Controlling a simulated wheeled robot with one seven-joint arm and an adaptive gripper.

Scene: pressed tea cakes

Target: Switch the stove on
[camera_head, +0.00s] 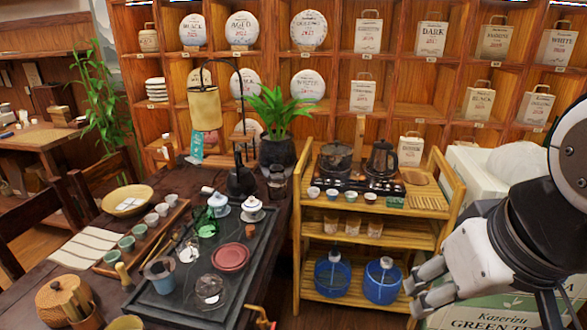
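A dark stove-like unit (352,184) stands on the top shelf of the bamboo cart. A round dark pot (335,158) sits on its left part and a black kettle (382,160) on its right part. No lit indicator is visible, and I cannot make out a switch or knob on it at this size. My gripper (410,298) is at the lower right, in front of the cart's right side and well apart from the unit. Its two fingers are spread, with nothing between them.
The bamboo cart (440,232) holds several small cups along its front edge and blue-bottomed jugs (383,282) on the bottom shelf. A tea table (95,262) with a black tray fills the left. Wooden shelves (350,48) with tea cakes stand behind. White boxes (478,172) stand right.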

